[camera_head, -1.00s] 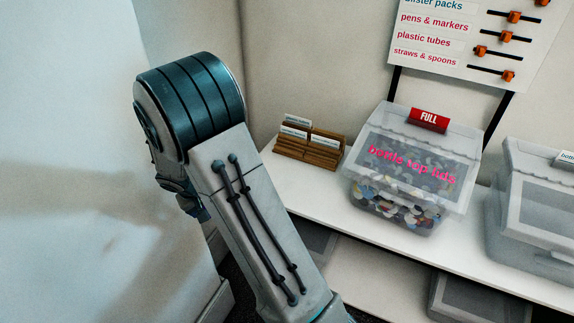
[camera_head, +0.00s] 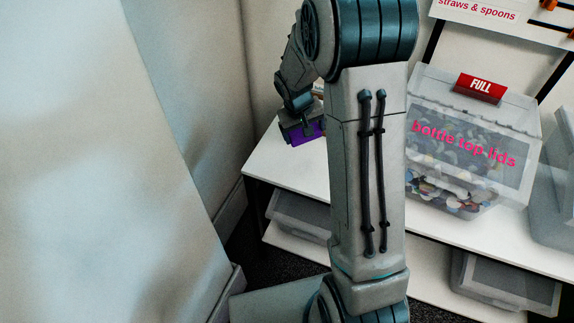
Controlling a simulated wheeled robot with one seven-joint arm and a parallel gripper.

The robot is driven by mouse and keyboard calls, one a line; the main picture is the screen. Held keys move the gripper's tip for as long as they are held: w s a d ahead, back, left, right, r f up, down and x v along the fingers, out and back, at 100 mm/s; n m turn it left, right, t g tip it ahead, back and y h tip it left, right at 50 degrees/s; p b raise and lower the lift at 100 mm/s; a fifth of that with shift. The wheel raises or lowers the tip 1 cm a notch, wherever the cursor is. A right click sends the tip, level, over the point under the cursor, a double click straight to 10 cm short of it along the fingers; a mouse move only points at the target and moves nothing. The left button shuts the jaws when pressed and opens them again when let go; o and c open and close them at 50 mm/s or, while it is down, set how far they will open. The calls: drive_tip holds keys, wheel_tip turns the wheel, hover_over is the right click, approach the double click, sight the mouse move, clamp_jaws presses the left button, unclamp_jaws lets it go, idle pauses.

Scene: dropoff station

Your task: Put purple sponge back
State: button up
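The purple sponge (camera_head: 307,134) shows as a small purple patch at my gripper (camera_head: 300,127), over the left end of the white shelf (camera_head: 275,163). Dark gripper parts cover most of the sponge. My gripper appears shut on it, though the fingertips are small and partly hidden. I cannot tell whether the sponge touches the shelf. My arm stands in front and hides the middle of the shelf.
A clear box of bottle top lids (camera_head: 470,150) with a red FULL sign (camera_head: 481,87) stands right of my arm. Another clear box (camera_head: 558,190) is at the right edge. Grey bins (camera_head: 510,283) sit below. A pale wall panel (camera_head: 100,180) fills the left.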

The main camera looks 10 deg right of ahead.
drive_tip(key=d+n+b, duration=0.1)
drive_tip(key=d+n+y+b, duration=0.1)
drive_tip(key=d+b, duration=0.1)
drive_tip(key=d+f+b, duration=0.1)
drive_tip(key=d+b, duration=0.1)
drive_tip(key=shift+s+d+n+g+y, duration=0.25)
drive_tip(key=shift+s+n+g+y, duration=0.05)
drive_tip(key=shift+n+g, duration=0.1)
drive_tip(key=a+f+n, duration=0.1)
drive_tip(key=a+f, duration=0.1)
drive_tip(key=a, duration=0.1)
drive_tip(key=w+a+f+b, duration=0.1)
drive_tip(key=a+f, duration=0.1)
drive_tip(key=a, duration=0.1)
drive_tip(key=w+a+f+n+g+b, duration=0.1)
drive_tip(key=a, duration=0.2)
drive_tip(key=shift+a+f+n+y, duration=0.1)
drive_tip(key=shift+f+n+y, duration=0.2)
drive_tip(key=shift+f+y, duration=0.1)
drive_tip(key=shift+a+f, duration=0.1)
drive_tip(key=shift+f, duration=1.95)
